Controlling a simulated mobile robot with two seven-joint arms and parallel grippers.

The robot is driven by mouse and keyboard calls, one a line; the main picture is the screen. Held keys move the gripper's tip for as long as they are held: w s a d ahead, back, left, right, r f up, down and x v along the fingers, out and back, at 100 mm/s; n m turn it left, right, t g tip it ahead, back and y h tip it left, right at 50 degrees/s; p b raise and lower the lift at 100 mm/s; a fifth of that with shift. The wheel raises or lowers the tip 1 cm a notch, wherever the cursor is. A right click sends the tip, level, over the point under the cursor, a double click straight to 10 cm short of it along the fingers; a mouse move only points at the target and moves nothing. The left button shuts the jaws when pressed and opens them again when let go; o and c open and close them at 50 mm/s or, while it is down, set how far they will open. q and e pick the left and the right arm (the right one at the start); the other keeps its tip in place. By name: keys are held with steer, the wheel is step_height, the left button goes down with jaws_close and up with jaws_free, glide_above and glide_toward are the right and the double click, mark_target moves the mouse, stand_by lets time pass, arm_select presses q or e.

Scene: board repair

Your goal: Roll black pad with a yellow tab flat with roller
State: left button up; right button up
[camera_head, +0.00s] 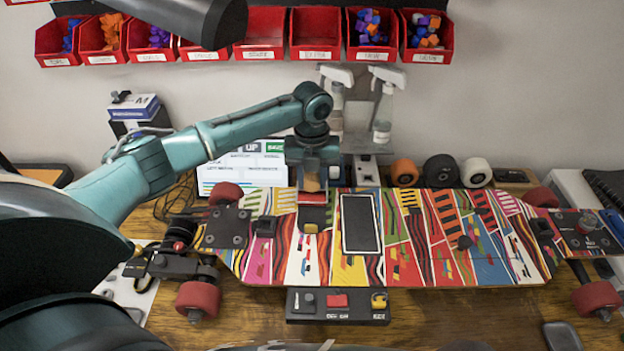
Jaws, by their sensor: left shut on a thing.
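The longboard deck (412,262) lies across the table with its brightly patterned face up. A black pad (311,216) with a small yellowish tab at its near edge lies on the left part of the deck. A larger black rectangle with a pale border (360,222) lies to its right. My left gripper (313,180) points down over the far edge of the deck, just behind the small pad. It is shut on what looks like the roller, with a tan part between the fingers and a red part (313,198) below. Whether the red part touches the pad is unclear. My right gripper is not in view.
A small black tray (338,305) stands in front of the deck. Loose wheels (440,171) and spray bottles (384,105) stand behind it. Red bins (260,35) hang on the wall. Bare wood (450,315) shows at the front right.

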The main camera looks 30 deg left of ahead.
arm_select(q)
steer(key=shift+s+d+f+p, duration=0.1)
steer(key=shift+s+d+p, duration=0.2)
steer(key=shift+s, duration=0.3)
steer(key=shift+s+d+p, duration=0.15)
steer(key=shift+s+d, duration=0.1)
steer(key=shift+s, duration=0.3)
steer(key=shift+s+d, duration=0.35)
steer(key=shift+s, duration=0.3)
steer(key=shift+s+d, duration=0.35)
steer(key=shift+s, duration=0.25)
steer(key=shift+w+a, duration=0.3)
steer(key=shift+w, duration=0.35)
steer(key=shift+w+a, duration=0.3)
steer(key=shift+w, duration=0.3)
steer(key=shift+w+a+b, duration=0.35)
steer(key=shift+w+b, duration=0.05)
steer(key=shift+w, duration=0.2)
steer(key=shift+w+a+b, duration=0.3)
steer(key=shift+w+b, duration=0.05)
steer(key=shift+w, duration=0.25)
